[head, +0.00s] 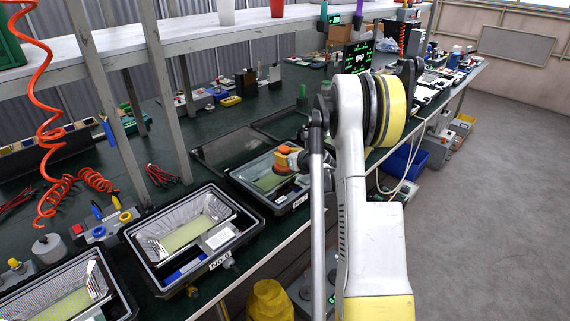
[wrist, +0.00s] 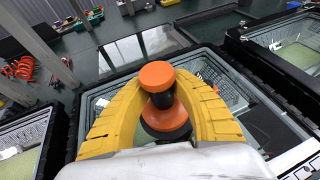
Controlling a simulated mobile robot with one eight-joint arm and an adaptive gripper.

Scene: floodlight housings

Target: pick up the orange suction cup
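The orange suction cup (wrist: 157,76) has a round orange knob, a black neck and a wider orange base with a dark rim. In the wrist view it stands between the two yellow fingers of my gripper (wrist: 158,60), which close in on both sides of its neck and knob. In the head view the orange suction cup (head: 283,168) shows small at my gripper (head: 290,156), over the middle floodlight housing (head: 243,181). My arm hides part of this area. I cannot tell whether its base touches the glass.
Another open housing (head: 135,238) with a reflector stands nearer on the left, and one more (head: 128,300) at the bottom left. A dark glass pane (head: 205,150) lies on the green bench behind. A red coiled hose (head: 40,130) hangs at the left. Grey floor is open at the right.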

